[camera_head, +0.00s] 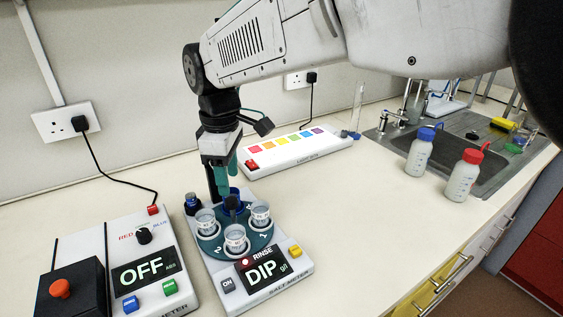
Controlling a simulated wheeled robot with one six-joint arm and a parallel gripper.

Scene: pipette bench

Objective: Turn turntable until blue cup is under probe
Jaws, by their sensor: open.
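The turntable (222,245) is a round teal disc on the white salt meter (287,285), with numbers on it. It carries several cups: clear ones at left (205,223), front (236,240) and right (261,215), and a blue one (240,196) at the back, partly hidden. A dark probe (232,204) shows over the middle of the disc; I cannot tell which cup it is over. My gripper (225,178) has teal fingers, points down and is open, just above the back of the turntable by the blue cup. Contact cannot be told.
The salt meter display reads DIP, with a red light by RINSE. A second meter (187,288) reading OFF stands left. A small dark bottle (193,204) is left of the turntable. A light box (290,150) lies behind right; blue-capped (419,157) and red-capped (462,178) bottles stand near the sink.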

